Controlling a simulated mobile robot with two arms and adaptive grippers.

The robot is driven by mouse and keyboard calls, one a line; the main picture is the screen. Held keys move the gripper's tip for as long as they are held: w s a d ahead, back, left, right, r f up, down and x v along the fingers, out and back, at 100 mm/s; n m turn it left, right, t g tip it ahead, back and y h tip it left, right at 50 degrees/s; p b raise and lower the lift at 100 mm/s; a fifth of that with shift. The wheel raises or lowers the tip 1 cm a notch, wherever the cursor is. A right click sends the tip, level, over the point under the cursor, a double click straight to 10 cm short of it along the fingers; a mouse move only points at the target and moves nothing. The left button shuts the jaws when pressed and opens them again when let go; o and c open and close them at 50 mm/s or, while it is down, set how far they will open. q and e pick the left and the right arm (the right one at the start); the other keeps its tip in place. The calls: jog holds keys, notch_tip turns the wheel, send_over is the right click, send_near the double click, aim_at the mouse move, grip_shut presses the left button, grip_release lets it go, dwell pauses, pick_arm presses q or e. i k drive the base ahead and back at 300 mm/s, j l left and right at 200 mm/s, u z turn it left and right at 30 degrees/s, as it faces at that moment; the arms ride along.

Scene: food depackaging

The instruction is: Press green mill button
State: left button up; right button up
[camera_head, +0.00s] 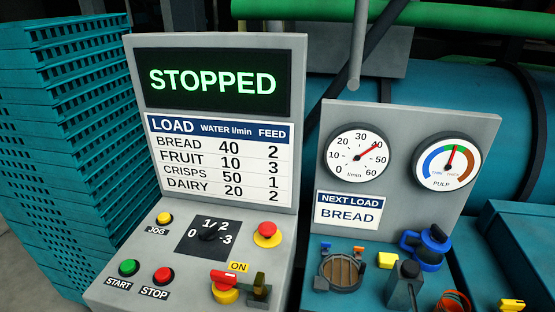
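The green button (129,267) sits at the lower left of the grey control panel (118,294), above a label reading START. The red STOP button (163,275) is just to its right. The screen (213,82) at the top of the panel reads STOPPED in green letters. Neither of my grippers is in view, and nothing covers the green button.
The panel also carries a yellow JOG button (164,218), a black dial (208,234), a red mushroom button (267,234) and a red-yellow switch (225,286). Teal crates (66,120) are stacked at left. A grey gauge board (400,130) and blue valve (428,246) are at right.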

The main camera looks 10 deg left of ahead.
aim_at(128, 266)
jog(key=u, duration=0.8)
